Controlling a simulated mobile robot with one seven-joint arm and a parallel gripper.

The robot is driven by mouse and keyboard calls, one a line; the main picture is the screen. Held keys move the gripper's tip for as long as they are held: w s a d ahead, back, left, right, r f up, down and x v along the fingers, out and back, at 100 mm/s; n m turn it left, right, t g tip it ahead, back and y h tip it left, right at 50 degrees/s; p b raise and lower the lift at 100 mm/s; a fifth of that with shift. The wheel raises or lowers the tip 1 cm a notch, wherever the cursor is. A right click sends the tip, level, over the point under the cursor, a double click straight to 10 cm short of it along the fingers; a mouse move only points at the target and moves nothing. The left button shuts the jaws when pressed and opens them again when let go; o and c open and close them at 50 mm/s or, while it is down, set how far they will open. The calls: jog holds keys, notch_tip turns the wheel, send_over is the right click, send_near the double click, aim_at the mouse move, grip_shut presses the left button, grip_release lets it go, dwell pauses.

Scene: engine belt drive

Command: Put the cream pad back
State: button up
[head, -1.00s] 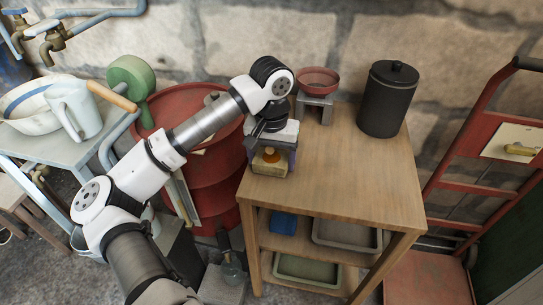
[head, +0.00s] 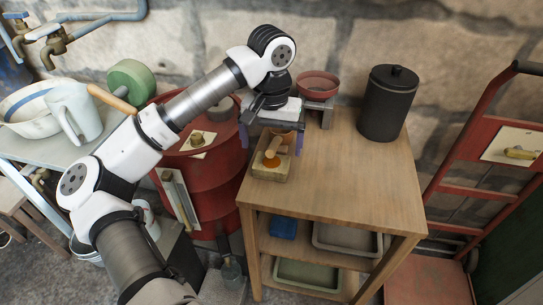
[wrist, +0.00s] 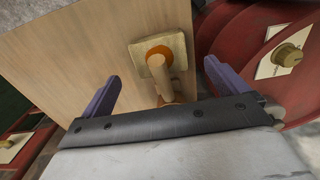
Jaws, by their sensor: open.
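A cream square block (head: 258,172) with an orange disc and a wooden handle (head: 275,152) sits on the near left part of the wooden table top. The wrist view also shows the block (wrist: 176,43) and the handle (wrist: 160,75). My gripper (head: 271,146) is open above the table behind the block, its two purple fingers apart. In the wrist view my gripper (wrist: 160,87) has a finger on each side of the handle, with gaps and no visible contact. I cannot tell whether the block is the cream pad. A cream sheet with a brass knob (head: 197,139) lies on the red drum.
A red bowl on a stand (head: 318,86) and a dark lidded canister (head: 388,103) stand at the table's back. The right of the table top (head: 370,185) is clear. A red hand truck (head: 470,150) carries another cream sheet (head: 513,145). Trays sit on the lower shelves.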

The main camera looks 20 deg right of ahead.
notch_tip(320, 180, up, 6)
jog(key=shift+f, duration=0.1)
jog(key=shift+d, duration=0.1)
